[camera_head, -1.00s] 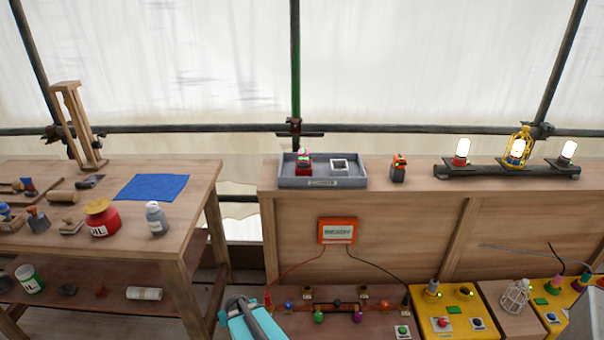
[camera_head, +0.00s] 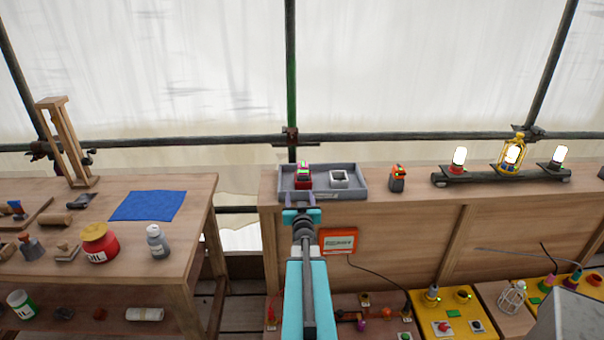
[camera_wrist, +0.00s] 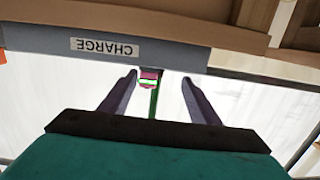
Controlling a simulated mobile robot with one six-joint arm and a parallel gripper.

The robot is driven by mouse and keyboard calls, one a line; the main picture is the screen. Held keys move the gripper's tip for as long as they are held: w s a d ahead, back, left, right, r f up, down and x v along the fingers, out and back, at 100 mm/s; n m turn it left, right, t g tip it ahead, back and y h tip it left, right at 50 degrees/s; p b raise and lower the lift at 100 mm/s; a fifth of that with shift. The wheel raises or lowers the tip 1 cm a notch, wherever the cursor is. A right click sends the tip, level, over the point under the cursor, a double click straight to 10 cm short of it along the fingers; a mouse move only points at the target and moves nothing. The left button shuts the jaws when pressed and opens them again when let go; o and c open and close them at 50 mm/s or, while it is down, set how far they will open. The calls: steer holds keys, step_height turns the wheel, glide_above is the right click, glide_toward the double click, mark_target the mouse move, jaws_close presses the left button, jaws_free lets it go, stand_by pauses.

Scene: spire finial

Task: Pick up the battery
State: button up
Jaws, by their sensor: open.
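A red battery-like block with a green-lit top (camera_head: 303,176) stands at the left in the grey tray (camera_head: 345,194). A dark block with an orange top (camera_head: 397,179), also battery-like, stands on the ledge right of the tray. My gripper (camera_head: 300,198) is open and empty, in front of the tray's front wall, below the red block in the picture. In the wrist view, part of the red block with its green light (camera_wrist: 149,80) shows between the two spread fingers, apart from them. The tray's front with an upside-down CHARGE label (camera_wrist: 105,47) lies above it there.
A white square holder (camera_head: 339,179) sits right of the red block in the tray. A lamp rack (camera_head: 500,176) stands farther right on the ledge. An orange meter (camera_head: 338,241) hangs below the ledge beside my arm. A workbench (camera_head: 190,225) stands at left.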

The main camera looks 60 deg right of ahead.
mark_target(303, 173)
steer(key=d+r, duration=0.1)
steer(key=s+r, duration=0.1)
steer(key=r, duration=0.1)
steer(key=shift+s+d+h, duration=0.15)
steer(key=shift+d+h, duration=0.25)
steer(key=shift+d, duration=0.15)
steer(key=shift+p+x, duration=1.4)
steer(key=shift+x, duration=2.8)
steer(key=shift+r, duration=0.1)
steer(key=shift+w+p+x, duration=0.2)
steer(key=shift+p+x, duration=1.3)
steer(key=shift+x, duration=1.1)
steer(key=shift+c, duration=0.4)
